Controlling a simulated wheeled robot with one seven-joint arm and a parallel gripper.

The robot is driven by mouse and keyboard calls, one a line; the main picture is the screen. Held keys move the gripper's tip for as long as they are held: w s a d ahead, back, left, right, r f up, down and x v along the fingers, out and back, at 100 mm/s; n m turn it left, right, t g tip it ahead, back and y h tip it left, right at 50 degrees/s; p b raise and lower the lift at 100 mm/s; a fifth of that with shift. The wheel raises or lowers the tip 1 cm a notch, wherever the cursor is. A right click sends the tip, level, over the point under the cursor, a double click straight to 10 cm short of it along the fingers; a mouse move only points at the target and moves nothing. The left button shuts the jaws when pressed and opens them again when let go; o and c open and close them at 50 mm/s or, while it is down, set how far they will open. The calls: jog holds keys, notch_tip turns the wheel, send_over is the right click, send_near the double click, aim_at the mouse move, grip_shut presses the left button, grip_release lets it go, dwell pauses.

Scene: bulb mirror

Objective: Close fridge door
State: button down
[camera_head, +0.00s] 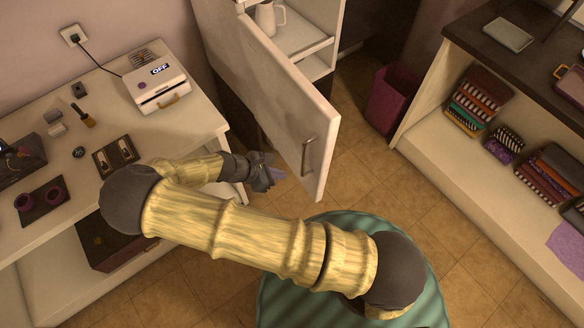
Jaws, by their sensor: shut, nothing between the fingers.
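The fridge door (272,100) is a white panel standing wide open, swung out toward me. Its handle (308,156) is a grey bar near the free edge. The white fridge body (322,60) is behind it at the top, with a white jug (268,18) on a shelf inside. My gripper (272,178) is shut and empty. In the picture it is left of the door's lower free edge, over the floor by the left counter. I cannot tell whether it touches the door.
A white counter (190,130) with a device marked OFF (158,88) and small items stands at left. A purple bin (394,96) stands right of the fridge. A shelf unit (430,125) with folded textiles is at right. Tiled floor (380,180) is clear between.

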jog(key=d, duration=0.1)
jog(key=w+d+p, duration=0.1)
jog(key=d, duration=0.2)
jog(key=shift+w+d+f, duration=0.15)
jog(key=shift+d+f, duration=0.1)
jog(key=shift+f, duration=0.1)
jog(key=shift+w+d, duration=0.1)
